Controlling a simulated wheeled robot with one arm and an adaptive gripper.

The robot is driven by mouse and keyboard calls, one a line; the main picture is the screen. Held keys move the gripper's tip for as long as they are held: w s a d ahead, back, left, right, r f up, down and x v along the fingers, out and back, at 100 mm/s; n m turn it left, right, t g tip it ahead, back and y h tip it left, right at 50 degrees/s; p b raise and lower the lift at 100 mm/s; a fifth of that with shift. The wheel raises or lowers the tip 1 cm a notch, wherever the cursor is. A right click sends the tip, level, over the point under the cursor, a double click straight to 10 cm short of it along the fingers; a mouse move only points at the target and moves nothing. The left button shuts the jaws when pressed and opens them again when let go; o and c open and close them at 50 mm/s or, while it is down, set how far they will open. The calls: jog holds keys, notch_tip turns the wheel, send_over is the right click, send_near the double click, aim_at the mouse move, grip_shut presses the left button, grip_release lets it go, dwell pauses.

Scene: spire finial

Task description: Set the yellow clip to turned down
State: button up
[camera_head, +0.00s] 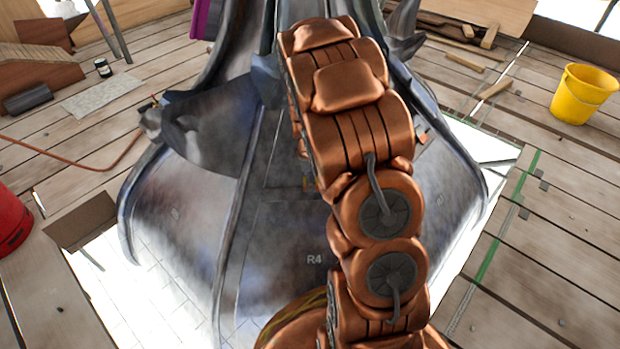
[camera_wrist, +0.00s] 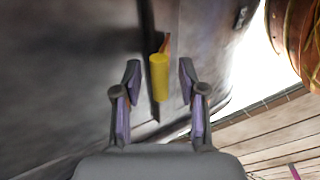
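The yellow clip (camera_wrist: 158,77) shows in the wrist view as a short yellow cylinder-like piece against the grey metal surface of the spire (camera_wrist: 85,60). A small orange-brown part (camera_wrist: 165,42) shows at its upper end. My gripper (camera_wrist: 159,82) is open, with one finger on each side of the clip and a gap on both sides. I cannot tell how far the clip is in depth from the fingertips. In the head view my copper-coloured arm covers the middle of the spire (camera_head: 190,235), and my gripper is hidden there.
Wooden decking surrounds the spire. A yellow bucket (camera_head: 582,93) stands at the right, a red container (camera_head: 10,222) at the left edge. A reddish hose (camera_head: 85,163) runs over the left decking. Bright openings lie around the spire's base. Loose wood pieces (camera_head: 465,62) lie at the back right.

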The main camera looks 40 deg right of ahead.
grip_shut()
jog(key=shift+w+d+r+p, duration=0.1)
jog(key=shift+w+r+p, duration=0.05)
jog(key=shift+p, duration=0.6)
jog(key=shift+g+y+p, duration=0.3)
jog(key=shift+p, duration=0.05)
jog(key=p, duration=0.1)
jog(key=w+g+p, duration=0.1)
jog(key=p, duration=0.1)
jog(key=shift+d+g+y, duration=0.25)
jog(key=shift+g+y, duration=0.05)
jog(key=shift+y, duration=0.1)
jog(key=g+y+p, duration=0.1)
jog(key=p, duration=0.1)
jog(key=w+d+f+g+y+p, duration=0.1)
jog(key=g+p, duration=0.1)
jog(key=shift+w+f+p, duration=0.1)
jog(key=shift+f+p, duration=0.05)
jog(key=shift+p, duration=0.15)
jog(key=shift+w+f+g+p, duration=0.1)
jog(key=shift+f+g+p, duration=0.1)
jog(key=shift+g+p, duration=0.2)
jog(key=shift+y, duration=0.3)
jog(key=shift+o, duration=0.2)
grip_release()
jog(key=shift+w, duration=0.1)
